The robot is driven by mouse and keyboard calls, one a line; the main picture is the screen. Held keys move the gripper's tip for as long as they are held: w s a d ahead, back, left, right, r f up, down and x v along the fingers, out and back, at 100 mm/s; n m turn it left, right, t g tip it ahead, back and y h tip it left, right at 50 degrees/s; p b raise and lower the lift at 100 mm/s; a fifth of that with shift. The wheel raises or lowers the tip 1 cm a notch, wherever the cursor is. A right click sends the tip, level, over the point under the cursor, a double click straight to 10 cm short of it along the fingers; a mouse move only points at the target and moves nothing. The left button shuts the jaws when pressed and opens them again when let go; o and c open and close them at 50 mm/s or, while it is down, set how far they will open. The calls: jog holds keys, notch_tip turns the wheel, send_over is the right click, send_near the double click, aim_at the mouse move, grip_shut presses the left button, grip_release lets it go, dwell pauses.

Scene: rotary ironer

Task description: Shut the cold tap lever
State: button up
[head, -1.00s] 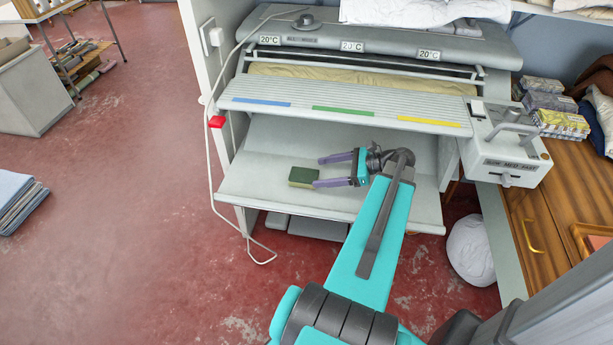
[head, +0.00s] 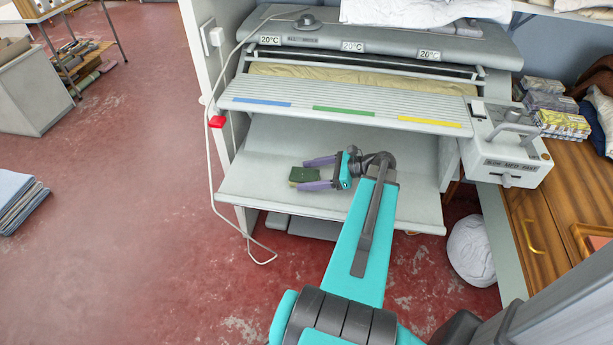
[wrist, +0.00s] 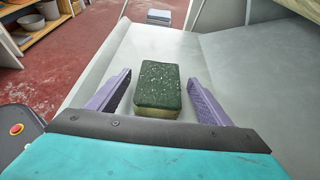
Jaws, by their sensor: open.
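No cold tap lever shows in these views. My gripper (head: 319,173) is open over the grey tray of the rotary ironer (head: 400,203), its two purple fingers pointing left. A sponge (head: 304,174) with a dark green top lies on the tray at the fingertips. In the wrist view the sponge (wrist: 158,88) sits between the two open fingers (wrist: 153,100), with a gap on each side. The fingers do not grip it.
The feed shelf (head: 343,110) with blue, green and yellow strips overhangs the tray. A control box (head: 506,150) with a lever stands at right. A white cable (head: 208,160) with a red piece hangs at left. The red floor at left is open.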

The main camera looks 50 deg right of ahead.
jog(key=shift+x, duration=1.05)
jog(key=c, duration=1.2)
jog(key=shift+r, duration=0.1)
